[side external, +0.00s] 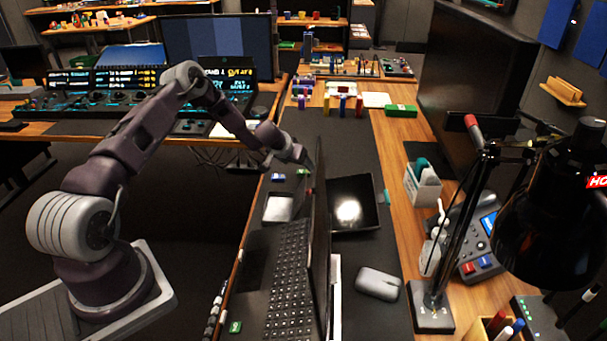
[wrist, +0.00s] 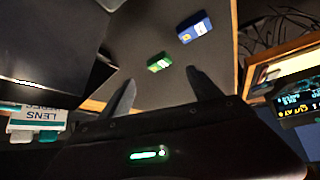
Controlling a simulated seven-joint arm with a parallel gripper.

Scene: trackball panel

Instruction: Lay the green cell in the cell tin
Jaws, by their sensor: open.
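The green cell (wrist: 158,62) lies on the dark desk mat, just beyond and between my fingertips in the wrist view; it also shows as a small green block (side external: 303,172) below my gripper in the side view. My gripper (wrist: 160,78) is open and empty, its two dark fingers spread. The gripper (side external: 303,160) is above the mat near the laptop screen's far end. A pale, square-topped container (side external: 279,207), possibly the cell tin, sits on the mat nearer the side camera than the cells; I cannot see inside it.
A blue cell (wrist: 195,27) lies close to the green one. An upright laptop screen (side external: 318,240) stands right of its keyboard (side external: 280,270). A dark glossy panel (side external: 352,217) lies beyond the screen. A lamp (side external: 555,215) stands at right.

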